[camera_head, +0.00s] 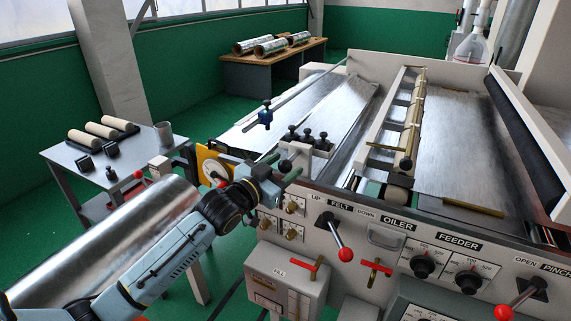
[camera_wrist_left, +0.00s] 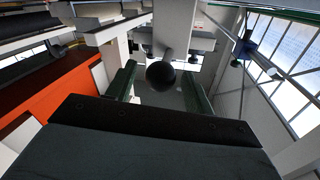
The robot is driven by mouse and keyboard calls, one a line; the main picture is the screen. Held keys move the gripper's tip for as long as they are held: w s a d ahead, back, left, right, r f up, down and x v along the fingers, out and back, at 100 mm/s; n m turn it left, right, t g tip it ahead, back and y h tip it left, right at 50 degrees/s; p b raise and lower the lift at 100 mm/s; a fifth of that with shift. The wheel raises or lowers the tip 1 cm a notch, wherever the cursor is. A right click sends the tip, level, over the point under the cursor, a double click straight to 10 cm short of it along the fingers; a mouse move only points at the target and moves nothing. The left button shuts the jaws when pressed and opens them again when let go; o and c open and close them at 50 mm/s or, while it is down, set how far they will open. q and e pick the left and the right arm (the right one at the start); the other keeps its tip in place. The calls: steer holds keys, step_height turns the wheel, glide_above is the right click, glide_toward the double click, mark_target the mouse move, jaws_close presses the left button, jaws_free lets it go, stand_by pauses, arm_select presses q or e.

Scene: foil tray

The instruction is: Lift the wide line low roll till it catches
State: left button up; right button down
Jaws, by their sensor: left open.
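My left gripper (camera_head: 284,168) reaches in from the lower left of the head view, beside a white block with several black knobs (camera_head: 306,137) on top. In the left wrist view the open dark green fingers (camera_wrist_left: 158,88) stand on either side of a black ball knob (camera_wrist_left: 160,75), which sits in front of a white block. I cannot tell whether a finger touches the knob. A wide shiny metal roll (camera_head: 110,238) lies low at the left, partly behind my arm. No label shows which knob belongs to the low roll.
A small table (camera_head: 65,158) with rollers and a cup stands at the left. A wooden bench (camera_head: 262,60) with foil rolls is behind.

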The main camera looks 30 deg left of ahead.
arm_select(q)
steer(key=shift+w+d, duration=0.15)
steer(key=shift+w, duration=0.4)
jaws_close()
